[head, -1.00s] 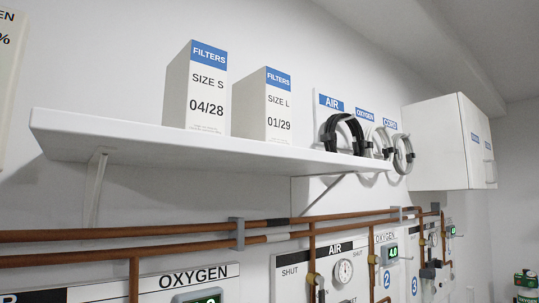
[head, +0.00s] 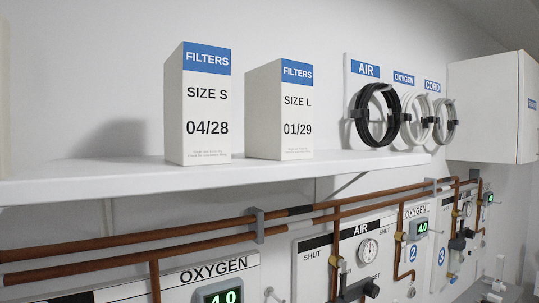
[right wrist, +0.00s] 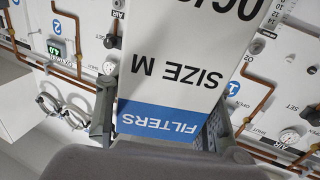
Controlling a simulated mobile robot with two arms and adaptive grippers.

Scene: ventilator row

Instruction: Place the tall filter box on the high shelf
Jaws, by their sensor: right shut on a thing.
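In the right wrist view a white filter box (right wrist: 180,75) with a blue FILTERS band and the words SIZE M hangs upside down in the picture. My right gripper (right wrist: 160,108) is shut on it, one finger on each side near the blue band. The box's far end runs out of the picture. The high shelf (head: 90,176) is a white board on the wall in the head view, with bare room on its left part. Neither gripper shows in the head view.
Two filter boxes, SIZE S (head: 205,105) and SIZE L (head: 290,110), stand upright on the shelf with a small gap between them. Coiled hoses (head: 376,115) hang to their right, before a white wall cabinet (head: 490,110). Copper pipes (head: 130,243) and gauge panels lie below the shelf.

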